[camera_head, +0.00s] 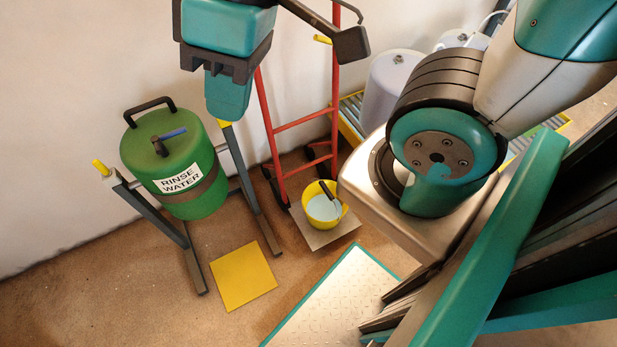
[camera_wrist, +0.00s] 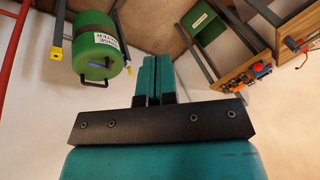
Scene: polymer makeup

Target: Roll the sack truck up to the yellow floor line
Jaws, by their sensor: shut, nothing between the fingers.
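The red sack truck (camera_head: 299,122) stands upright near the wall, its two dark wheels at its foot and its grey toe plate flat on the floor. A yellow bucket (camera_head: 323,222) with pale liquid and a dark-handled tool sits on the toe plate. My gripper (camera_head: 228,112) is in front of and left of the truck's upper frame, apart from it as far as I can tell. Its teal fingers (camera_wrist: 158,80) are shut and empty in the wrist view. A red rail (camera_wrist: 14,50) shows at that view's left edge. A yellow square (camera_head: 243,276) lies on the floor; I see no clear yellow line.
A green rinse water drum (camera_head: 178,178) rests on a grey stand (camera_head: 195,262) left of the truck. White containers (camera_head: 392,76) stand on a roller conveyor to the right. A tread plate (camera_head: 335,300) lies in front. A bench with fittings (camera_wrist: 240,75) shows in the wrist view.

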